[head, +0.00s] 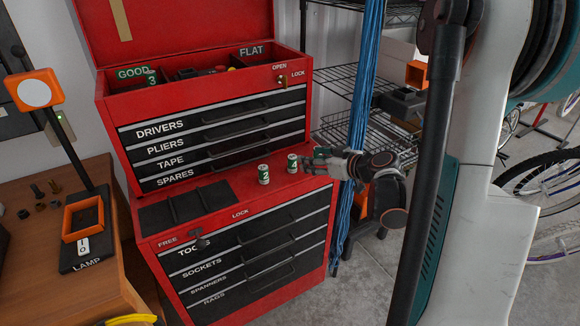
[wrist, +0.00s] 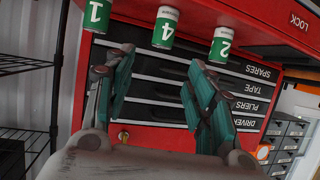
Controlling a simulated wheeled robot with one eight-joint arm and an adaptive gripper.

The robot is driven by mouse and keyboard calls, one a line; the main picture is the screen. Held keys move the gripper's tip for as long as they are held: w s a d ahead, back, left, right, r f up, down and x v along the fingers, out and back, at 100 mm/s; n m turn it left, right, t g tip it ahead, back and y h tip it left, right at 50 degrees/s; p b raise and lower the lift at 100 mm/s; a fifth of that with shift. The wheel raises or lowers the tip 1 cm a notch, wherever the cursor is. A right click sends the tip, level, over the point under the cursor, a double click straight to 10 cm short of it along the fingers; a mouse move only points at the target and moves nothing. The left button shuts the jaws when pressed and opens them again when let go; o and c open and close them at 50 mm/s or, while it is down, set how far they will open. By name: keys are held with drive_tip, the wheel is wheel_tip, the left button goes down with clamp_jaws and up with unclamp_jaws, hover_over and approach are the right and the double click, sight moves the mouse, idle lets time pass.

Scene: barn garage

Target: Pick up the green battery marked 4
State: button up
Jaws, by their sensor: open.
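The green and white battery marked 4 (head: 293,163) stands upright on the red ledge of the tool chest (head: 222,206). It also shows near the top of the wrist view (wrist: 164,27), where the picture is upside down. My gripper (head: 318,162) is just right of it in the head view. In the wrist view my gripper (wrist: 161,58) is open and empty, with battery 4 beyond the fingertips and roughly in line with the gap. Battery 2 (head: 263,174) stands to its left in the head view. Battery 1 (wrist: 97,15) shows in the wrist view; my gripper largely hides its place in the head view.
A battery marked 3 (head: 151,77) sits by the GOOD label in the chest's open top. Drawers (head: 215,145) rise behind the ledge. A blue cable bundle (head: 364,90) hangs beside a wire shelf (head: 340,78). A lamp tester (head: 84,228) stands on the wooden bench at left.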

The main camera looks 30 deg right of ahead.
sight(294, 158)
drive_tip(key=b+x, duration=0.1)
drive_tip(key=x, duration=0.3)
drive_tip(key=b+x, duration=0.2)
drive_tip(key=x, duration=0.2)
drive_tip(key=shift+w+a+f, duration=0.1)
drive_tip(key=shift+w+f, duration=0.1)
drive_tip(key=shift+f, duration=0.15)
drive_tip(key=shift+w+f, duration=0.1)
drive_tip(key=shift+w, duration=0.3)
clamp_jaws()
